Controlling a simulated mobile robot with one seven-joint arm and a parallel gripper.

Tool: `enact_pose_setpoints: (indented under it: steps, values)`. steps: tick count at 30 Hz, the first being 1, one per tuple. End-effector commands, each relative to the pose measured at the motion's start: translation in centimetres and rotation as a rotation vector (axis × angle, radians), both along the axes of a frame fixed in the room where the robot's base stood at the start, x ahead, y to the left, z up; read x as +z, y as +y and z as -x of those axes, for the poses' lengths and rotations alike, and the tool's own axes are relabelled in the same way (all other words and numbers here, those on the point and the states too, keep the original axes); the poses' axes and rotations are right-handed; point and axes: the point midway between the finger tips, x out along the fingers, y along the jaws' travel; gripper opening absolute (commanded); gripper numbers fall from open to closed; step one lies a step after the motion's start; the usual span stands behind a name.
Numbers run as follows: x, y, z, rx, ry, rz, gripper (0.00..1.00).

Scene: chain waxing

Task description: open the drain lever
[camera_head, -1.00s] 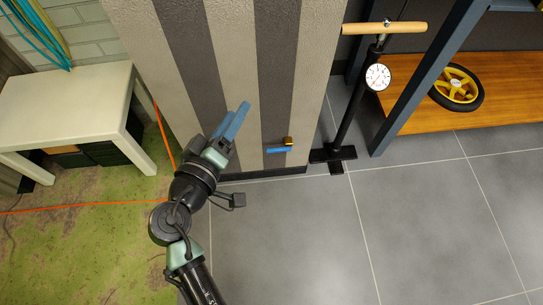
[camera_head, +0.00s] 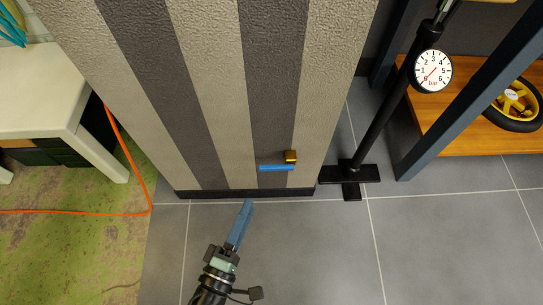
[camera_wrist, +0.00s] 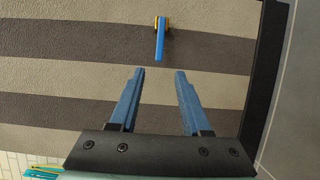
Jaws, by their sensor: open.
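The drain lever is a blue bar (camera_head: 276,168) on a brass fitting (camera_head: 291,156), low on the striped wall near its right corner. In the head view the bar lies level and points left from the brass. In the wrist view the blue lever (camera_wrist: 160,42) lies ahead of the fingertips, in line with the gap between them. My gripper (camera_head: 248,205) has blue fingers and is below and left of the lever in the head view, apart from it. In the wrist view my gripper (camera_wrist: 159,72) is open with nothing between the fingers.
A black floor pump with a round gauge (camera_head: 433,71) stands right of the wall corner. A dark shelf post (camera_head: 470,80) and a wheel (camera_head: 515,103) are farther right. A pale table (camera_head: 50,105) and an orange cable (camera_head: 130,160) are at left. The grey tiled floor (camera_head: 300,250) is clear.

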Motion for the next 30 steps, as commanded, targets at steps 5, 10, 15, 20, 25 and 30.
enact_pose_setpoints:
  steps: [5, 10, 15, 20, 25, 30]
  values:
    - [-0.2, -1.1, -2.6, -0.005, -0.004, -0.003, 0.47]
    - [-0.3, -2.5, -6.0, -0.006, -0.005, -0.003, 0.47]
    - [-0.2, -3.8, -9.0, -0.005, -0.004, -0.003, 0.47]
    - [-0.1, -4.5, -10.8, -0.003, -0.002, -0.002, 0.47]
    - [0.0, -4.8, -11.5, -0.002, -0.001, -0.003, 0.47]
    - [0.1, -4.8, -11.6, -0.002, -0.001, -0.002, 0.47]
